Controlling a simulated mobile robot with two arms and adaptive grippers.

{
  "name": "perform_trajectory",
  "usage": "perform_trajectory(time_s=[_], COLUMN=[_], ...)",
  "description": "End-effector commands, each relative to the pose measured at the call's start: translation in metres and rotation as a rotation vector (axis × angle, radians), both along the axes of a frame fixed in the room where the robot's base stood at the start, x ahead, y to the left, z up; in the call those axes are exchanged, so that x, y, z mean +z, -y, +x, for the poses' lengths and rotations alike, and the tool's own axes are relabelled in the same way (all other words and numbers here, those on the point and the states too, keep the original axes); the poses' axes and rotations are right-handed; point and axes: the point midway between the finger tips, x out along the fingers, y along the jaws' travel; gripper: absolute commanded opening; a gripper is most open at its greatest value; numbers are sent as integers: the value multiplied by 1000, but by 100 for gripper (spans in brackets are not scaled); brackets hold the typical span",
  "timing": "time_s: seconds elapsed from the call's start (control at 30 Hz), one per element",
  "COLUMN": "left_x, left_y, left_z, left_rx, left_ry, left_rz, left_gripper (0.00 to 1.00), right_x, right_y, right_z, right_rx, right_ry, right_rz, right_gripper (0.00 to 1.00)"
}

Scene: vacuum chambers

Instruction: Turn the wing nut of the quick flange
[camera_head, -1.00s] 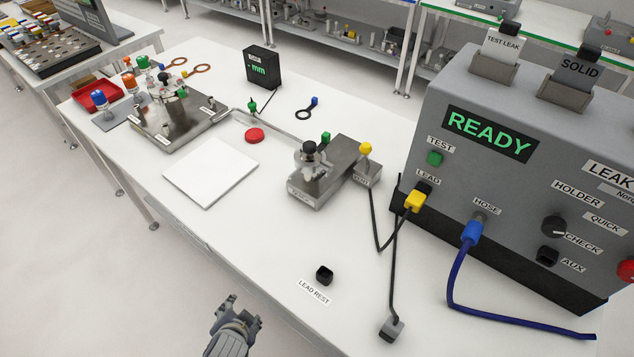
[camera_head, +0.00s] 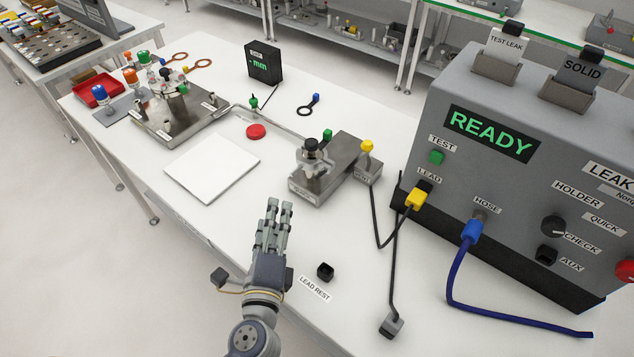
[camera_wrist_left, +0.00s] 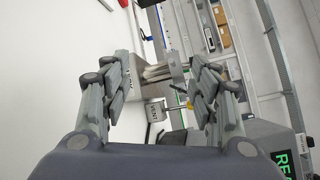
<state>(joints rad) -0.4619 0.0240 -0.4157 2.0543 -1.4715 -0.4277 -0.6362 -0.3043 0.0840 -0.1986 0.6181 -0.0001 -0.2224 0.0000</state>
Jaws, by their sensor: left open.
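My left gripper (camera_head: 276,212) is over the front of the white table, pointing toward a metal block (camera_head: 322,190) and apart from it. The block carries a small clamp-like fitting with a black knob (camera_head: 311,145) and a green knob (camera_head: 327,135) beside it. I cannot make out which part is the wing nut. In the left wrist view my gripper (camera_wrist_left: 162,88) is open and empty, with the metal block (camera_wrist_left: 152,74) farther off between its fingers. A yellow-topped post (camera_head: 366,146) stands on a small box right of the block. The right gripper is not in view.
The grey leak tester (camera_head: 490,148) with a READY display stands at the right. Black leads and a blue hose (camera_head: 455,280) lie on the table near it. A black lead rest (camera_head: 325,271) is right of my gripper. A white plate (camera_head: 211,168) lies left of the block.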

Motion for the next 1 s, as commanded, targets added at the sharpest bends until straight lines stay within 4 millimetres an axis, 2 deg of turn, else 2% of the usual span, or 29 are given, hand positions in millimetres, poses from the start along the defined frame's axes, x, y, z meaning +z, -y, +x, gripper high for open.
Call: perform_trajectory(time_s=[0.03,0.1,0.23,0.37,0.8,1.0], left_x=[2,3,4,5,6,4], left_y=[18,38,60,66,77,80], left_z=[0,-1,-2,5,78,98], left_rx=[-59,-123,-192,-207,-205,-205], left_ry=[22,48,76,85,84,82], left_rz=[78,169,265,291,286,286], left_gripper=[55,55,55,55,55,55], right_x=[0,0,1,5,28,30], right_y=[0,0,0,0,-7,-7], right_z=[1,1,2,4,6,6], right_rx=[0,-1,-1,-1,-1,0], right_ry=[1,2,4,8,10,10], right_rz=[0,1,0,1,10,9], right_gripper=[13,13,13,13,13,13])
